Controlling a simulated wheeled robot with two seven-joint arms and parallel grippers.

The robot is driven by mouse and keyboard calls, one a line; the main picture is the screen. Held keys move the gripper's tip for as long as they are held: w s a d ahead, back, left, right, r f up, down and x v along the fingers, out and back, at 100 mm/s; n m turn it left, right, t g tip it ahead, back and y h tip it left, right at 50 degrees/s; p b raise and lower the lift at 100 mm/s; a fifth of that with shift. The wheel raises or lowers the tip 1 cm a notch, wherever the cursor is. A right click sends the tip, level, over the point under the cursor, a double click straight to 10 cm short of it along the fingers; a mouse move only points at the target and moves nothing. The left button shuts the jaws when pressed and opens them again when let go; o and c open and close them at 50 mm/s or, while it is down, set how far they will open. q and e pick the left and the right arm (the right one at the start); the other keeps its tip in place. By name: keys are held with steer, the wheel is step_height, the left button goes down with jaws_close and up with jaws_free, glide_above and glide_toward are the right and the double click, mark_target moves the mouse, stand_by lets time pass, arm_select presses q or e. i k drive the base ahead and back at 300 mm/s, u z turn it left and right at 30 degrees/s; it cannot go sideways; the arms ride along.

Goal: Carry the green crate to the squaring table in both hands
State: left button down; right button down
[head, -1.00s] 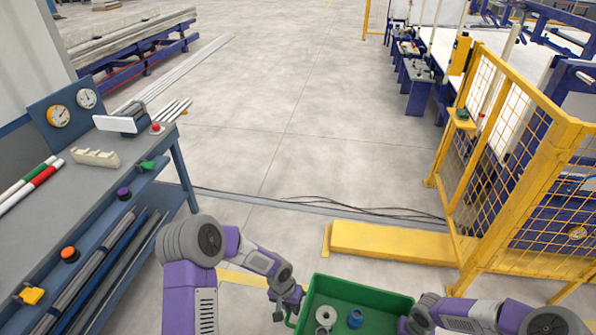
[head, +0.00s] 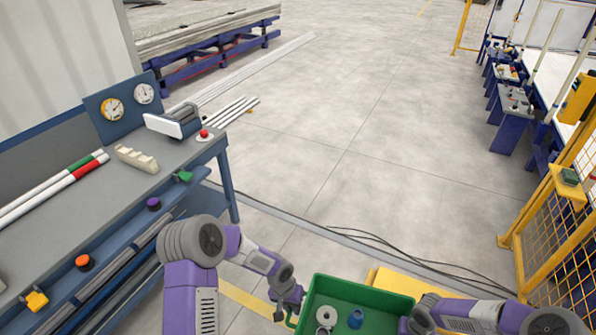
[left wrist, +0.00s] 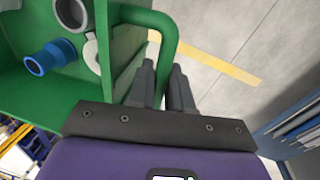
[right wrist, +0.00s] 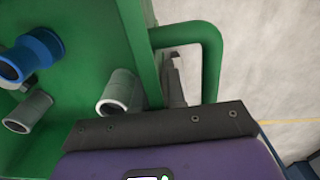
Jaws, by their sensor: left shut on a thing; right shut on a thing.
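The green crate (head: 342,281) is low in the head view, held in front of me between my two arms. Inside are a blue pipe fitting (head: 356,318) and a grey ring-shaped fitting (head: 326,316); the right wrist view also shows grey fittings (right wrist: 120,92). My left gripper (left wrist: 163,68) is shut on the crate's green handle (left wrist: 167,38) on the left side. I cannot tell which surface is the squaring table.
A grey-blue bench (head: 100,200) with gauges, pipes and coloured knobs stands close on the left. A yellow mesh fence (head: 560,240) and a yellow floor block (head: 440,300) are to the right. Black cables (head: 390,250) cross the floor. Open concrete floor lies ahead.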

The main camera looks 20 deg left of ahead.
mark_target(77, 214)
steer(key=u, duration=0.5)
steer(key=i, duration=0.65)
steer(key=u, duration=1.2)
steer(key=i, duration=0.55)
steer(key=u, duration=0.5)
